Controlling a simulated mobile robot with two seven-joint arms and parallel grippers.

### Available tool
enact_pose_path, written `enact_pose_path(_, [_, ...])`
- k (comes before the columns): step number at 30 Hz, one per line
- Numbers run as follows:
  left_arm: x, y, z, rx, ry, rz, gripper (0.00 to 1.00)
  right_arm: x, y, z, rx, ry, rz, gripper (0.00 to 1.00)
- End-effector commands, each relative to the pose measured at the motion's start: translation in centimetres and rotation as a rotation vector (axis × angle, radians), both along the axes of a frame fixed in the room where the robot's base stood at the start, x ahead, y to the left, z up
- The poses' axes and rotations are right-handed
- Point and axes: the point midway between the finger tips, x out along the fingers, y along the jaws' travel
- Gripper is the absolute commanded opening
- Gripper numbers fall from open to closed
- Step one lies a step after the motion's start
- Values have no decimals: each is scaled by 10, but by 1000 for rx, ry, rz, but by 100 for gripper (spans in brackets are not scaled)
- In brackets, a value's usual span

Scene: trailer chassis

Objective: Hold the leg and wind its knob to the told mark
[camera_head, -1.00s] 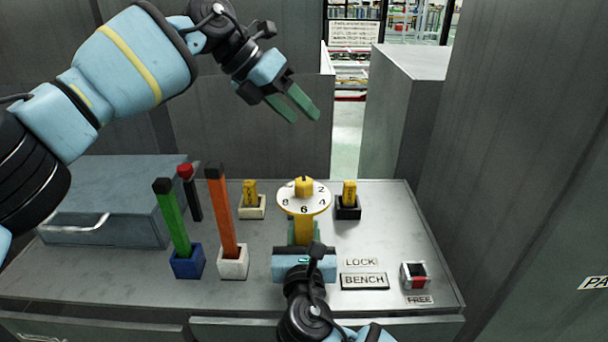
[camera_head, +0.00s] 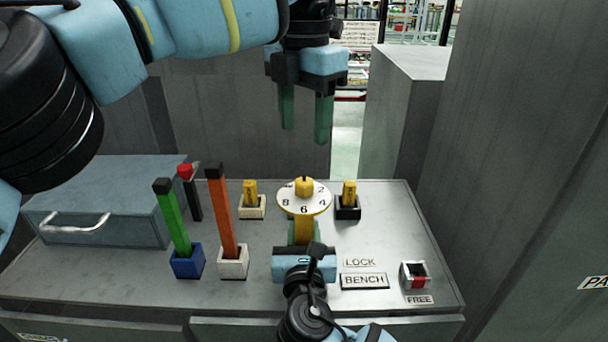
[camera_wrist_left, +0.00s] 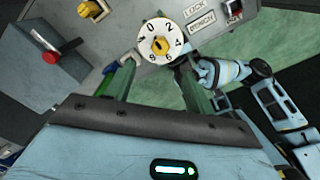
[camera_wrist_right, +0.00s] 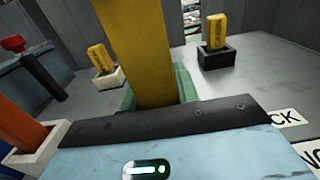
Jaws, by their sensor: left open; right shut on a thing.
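The leg (camera_head: 304,228) is a yellow post standing upright on the bench, and it fills the middle of the right wrist view (camera_wrist_right: 138,50). On top is a white numbered dial (camera_head: 290,203) with a yellow knob (camera_head: 304,186) at its centre; which mark the knob points to I cannot tell. My right gripper (camera_head: 303,237) is shut on the leg below the dial. My left gripper (camera_head: 305,132) is open and empty, pointing down above and apart from the knob. In the left wrist view, the knob (camera_wrist_left: 160,45) shows beyond and between the open fingers.
Green (camera_head: 172,220) and orange (camera_head: 221,212) bars stand in blocks to the left, near a red-topped lever (camera_head: 190,190) and a grey box (camera_head: 100,205). Small yellow pieces (camera_head: 250,193) (camera_head: 349,193) flank the dial. LOCK and BENCH plates (camera_head: 363,281) and a red-marked switch (camera_head: 415,275) lie right.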

Motion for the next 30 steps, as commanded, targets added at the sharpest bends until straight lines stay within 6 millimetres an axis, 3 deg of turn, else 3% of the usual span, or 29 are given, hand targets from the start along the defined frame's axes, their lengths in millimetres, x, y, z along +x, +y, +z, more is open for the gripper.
enact_pose_path(9, [-1, 1, -59, 0, 4, -1, 54, 0, 0, -2, -1, 3, 1, 0])
enact_pose_path(15, [0, 0, -87, -1, 2, 0, 54, 0, 0, -2, -1, 3, 1, 0])
enact_pose_path(21, [0, 0, -100, -2, 1, 0, 54, 0, 0, -2, -1, 3, 1, 0])
enact_pose_path(30, [0, 0, -102, -2, 1, 0, 54, 0, 0, -2, -1, 3, 1, 0])
